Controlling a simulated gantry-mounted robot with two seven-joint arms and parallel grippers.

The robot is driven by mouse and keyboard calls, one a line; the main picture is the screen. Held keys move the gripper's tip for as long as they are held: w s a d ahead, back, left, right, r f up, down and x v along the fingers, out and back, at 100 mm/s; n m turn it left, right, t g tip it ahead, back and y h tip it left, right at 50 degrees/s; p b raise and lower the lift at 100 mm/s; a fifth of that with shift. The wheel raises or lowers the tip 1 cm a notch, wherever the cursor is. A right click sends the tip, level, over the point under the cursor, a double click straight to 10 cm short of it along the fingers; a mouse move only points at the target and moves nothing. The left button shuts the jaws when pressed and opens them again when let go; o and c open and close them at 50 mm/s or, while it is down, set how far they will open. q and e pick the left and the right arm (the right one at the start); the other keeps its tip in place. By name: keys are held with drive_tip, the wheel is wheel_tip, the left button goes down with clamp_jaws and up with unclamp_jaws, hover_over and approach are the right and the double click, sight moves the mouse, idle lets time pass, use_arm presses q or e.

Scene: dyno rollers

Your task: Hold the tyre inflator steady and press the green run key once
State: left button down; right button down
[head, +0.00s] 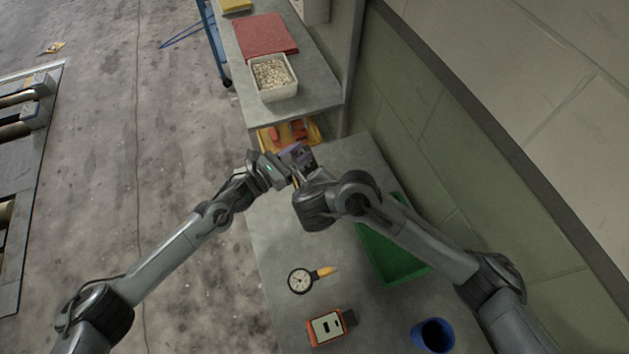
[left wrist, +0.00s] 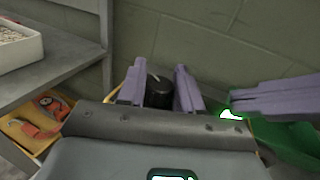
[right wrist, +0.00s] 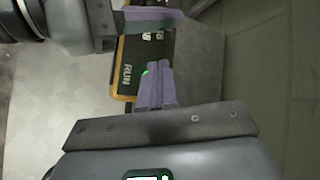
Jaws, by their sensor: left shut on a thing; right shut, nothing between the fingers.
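The tyre inflator (right wrist: 130,52), a black face with a yellow edge, shows in the right wrist view with the word RUN on it. My left gripper (head: 298,156) is shut on the inflator; in the left wrist view a black round part (left wrist: 158,93) sits between its fingers. The green run key (right wrist: 145,72) shows as a small green spot, mostly hidden by the fingertips of my right gripper (right wrist: 155,75). That gripper is shut and empty, its tips over the face by the key. Whether they touch the key I cannot tell. In the head view my right arm hides most of the inflator.
On the bench lie a round gauge (head: 300,281), an orange-framed device (head: 326,328) and a blue cup (head: 433,336). A green tray (head: 383,262) is under my right arm. A yellow tray (head: 312,133) with red parts and a white bin (head: 274,78) are beyond. The wall bounds the right.

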drive_tip(key=shift+r, duration=0.55)
drive_tip(key=shift+a+r, duration=0.1)
drive_tip(key=shift+r, duration=2.4)
use_arm(q)
drive_tip(key=c, duration=0.7)
unclamp_jaws()
drive_tip(key=shift+a, duration=0.1)
